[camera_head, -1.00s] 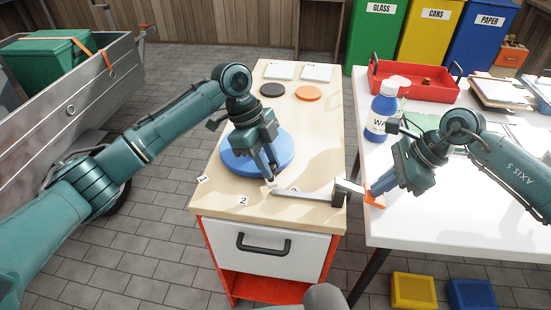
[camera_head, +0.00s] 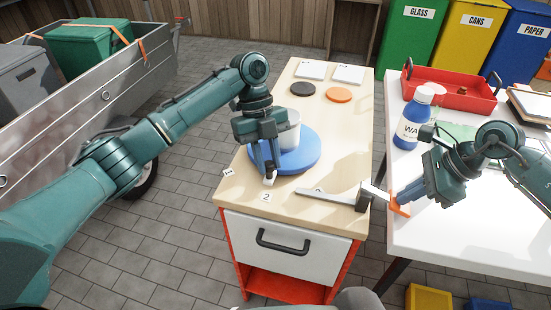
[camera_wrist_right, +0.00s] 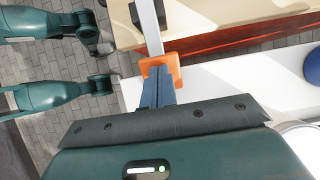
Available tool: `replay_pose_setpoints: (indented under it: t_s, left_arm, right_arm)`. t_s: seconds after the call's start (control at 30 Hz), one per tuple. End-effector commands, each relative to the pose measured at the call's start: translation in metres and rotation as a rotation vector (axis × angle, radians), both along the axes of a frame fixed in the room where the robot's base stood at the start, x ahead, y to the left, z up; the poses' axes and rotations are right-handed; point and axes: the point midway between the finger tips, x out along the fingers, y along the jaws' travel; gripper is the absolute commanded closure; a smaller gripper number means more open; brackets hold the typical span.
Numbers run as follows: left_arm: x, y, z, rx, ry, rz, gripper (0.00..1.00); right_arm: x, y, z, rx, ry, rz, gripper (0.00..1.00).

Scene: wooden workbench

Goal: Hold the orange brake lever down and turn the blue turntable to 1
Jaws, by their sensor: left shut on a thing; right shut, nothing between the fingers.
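The blue turntable (camera_head: 305,158) lies on the wooden bench top with a white cup (camera_head: 290,130) on it. My left gripper (camera_head: 269,172) is shut on a small white peg (camera_head: 269,180) at the turntable's near rim, just behind label 2 (camera_head: 265,197). Label 1 (camera_head: 228,171) lies further left. The brake lever's grey bar (camera_head: 330,201) runs along the bench front to a dark block, with its orange end (camera_head: 402,208) past the right edge. My right gripper (camera_head: 397,197) is shut and empty, its fingertips at the orange end (camera_wrist_right: 172,63), seemingly touching it from above.
A black disc (camera_head: 303,89), an orange disc (camera_head: 339,95) and two white plates lie at the bench's back. A white table (camera_head: 430,230) at right bears a blue-and-white bottle (camera_head: 413,120) and a red tray (camera_head: 455,97). A grey trailer stands at left.

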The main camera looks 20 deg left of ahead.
Motion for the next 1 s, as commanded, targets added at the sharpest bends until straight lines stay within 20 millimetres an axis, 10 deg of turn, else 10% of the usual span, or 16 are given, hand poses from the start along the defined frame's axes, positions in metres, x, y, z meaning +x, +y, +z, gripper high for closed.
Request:
replay_pose_setpoints:
  t_s: [1.0]
  left_arm:
    - [0.021, 0.056, 0.002, 0.002, -0.006, -0.504, 1.00]
  right_arm:
    - [-0.001, 0.001, -0.001, 0.000, 0.002, 0.001, 1.00]
